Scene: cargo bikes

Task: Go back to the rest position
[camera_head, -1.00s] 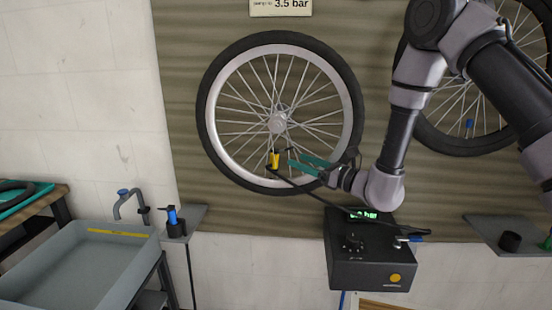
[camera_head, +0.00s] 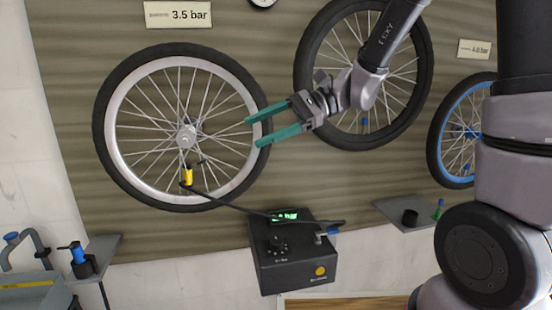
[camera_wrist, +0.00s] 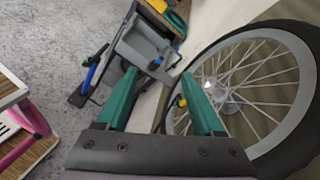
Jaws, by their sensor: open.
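My gripper (camera_head: 253,132) is open and empty in the head view, its two green fingers pointing left in front of the right edge of the left wheel (camera_head: 262,130). In the wrist view my gripper (camera_wrist: 163,95) shows both green fingers spread wide with nothing between them. A yellow pump head (camera_head: 188,176) sits at the lower spokes of the left wheel, apart from my fingers. Its black hose runs to the dark pump box (camera_head: 290,262). The pump head also shows in the wrist view (camera_wrist: 182,101), beside the right finger.
A second wheel (camera_head: 309,60) hangs behind my arm, and a blue-rimmed wheel (camera_head: 437,125) hangs at the right. A sign reading 3.5 bar (camera_head: 178,15) is above the left wheel. Small shelves (camera_head: 106,255) and (camera_head: 395,206) stick out below. A grey sink (camera_wrist: 140,50) shows in the wrist view.

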